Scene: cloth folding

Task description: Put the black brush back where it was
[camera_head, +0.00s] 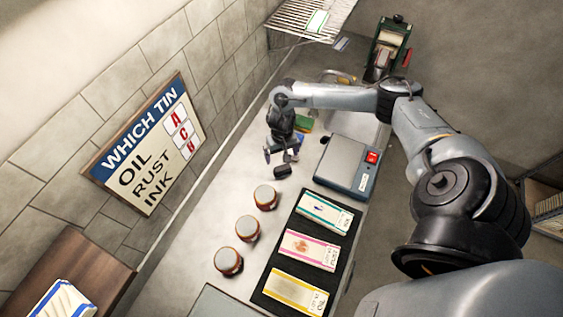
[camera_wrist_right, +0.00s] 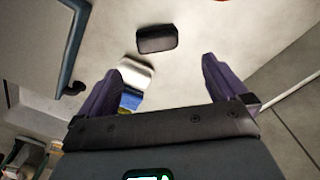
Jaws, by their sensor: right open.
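The black brush (camera_head: 282,172) is a small dark block lying on the pale counter (camera_head: 215,205). It also shows in the right wrist view (camera_wrist_right: 157,38), beyond the fingertips and apart from them. My right gripper (camera_head: 282,154) points down at the counter close to the brush. Its two purple-grey fingers are spread and hold nothing (camera_wrist_right: 163,72). A white block (camera_wrist_right: 135,72) and a blue and yellow item (camera_wrist_right: 130,99) show near the left finger in the wrist view. My left gripper is in neither view.
Several tins, including the nearest to the brush (camera_head: 265,197), stand in a row. A black tray (camera_head: 333,248) holds teal, pink and yellow cards. A grey device (camera_head: 340,165) with a red switch stands right of the gripper. A sign (camera_head: 148,145) hangs on the wall.

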